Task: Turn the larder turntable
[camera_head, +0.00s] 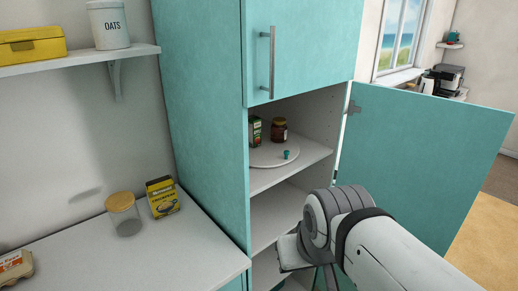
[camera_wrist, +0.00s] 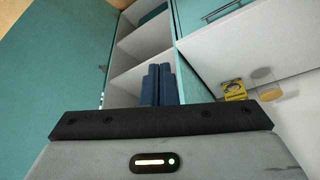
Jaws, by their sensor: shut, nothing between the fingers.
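The larder turntable (camera_head: 265,160) is a white round plate on the upper open shelf of the tall teal cupboard. A small teal knob (camera_head: 287,154) stands near its front right edge. A green carton (camera_head: 255,131) and a dark jar with a yellow lid (camera_head: 279,130) stand towards its back. The cupboard's side wall hides its left part. My gripper (camera_wrist: 158,80) shows in the wrist view with its blue fingers together and empty, in front of the open cupboard. In the head view my arm is below and right of the turntable, apart from it; the fingertips cannot be made out there.
The open teal door (camera_head: 425,160) swings out to the right of the larder. The upper door (camera_head: 305,45) is closed above. A counter (camera_head: 150,245) at left holds a glass jar (camera_head: 124,215), a yellow box (camera_head: 162,197) and an egg carton (camera_head: 15,266). Lower shelves (camera_head: 275,212) look mostly clear.

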